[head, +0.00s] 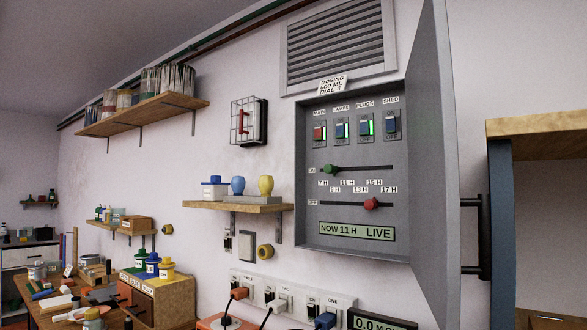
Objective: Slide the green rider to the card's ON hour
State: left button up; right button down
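The green rider (328,168) sits near the left end of the upper slot, marked ON, in the open grey panel box (304,215). It stands above the 7 H and 9 H labels, closer to 7 H. A red rider (371,204) sits right of the middle of the lower slot, marked OFF. The display (357,230) reads "NOW 11 H LIVE". Neither of my grippers is in view.
The box's door (433,150) stands open on the right, with a dark handle (483,235) beyond it. Several switches (341,129) are above the slots. A shelf (225,206) with small pots is left of the box. Sockets with plugs (285,298) are below.

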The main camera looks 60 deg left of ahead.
aim_at(328, 169)
jog(key=z, duration=0.3)
jog(key=k, duration=0.1)
jog(key=u, duration=1.2)
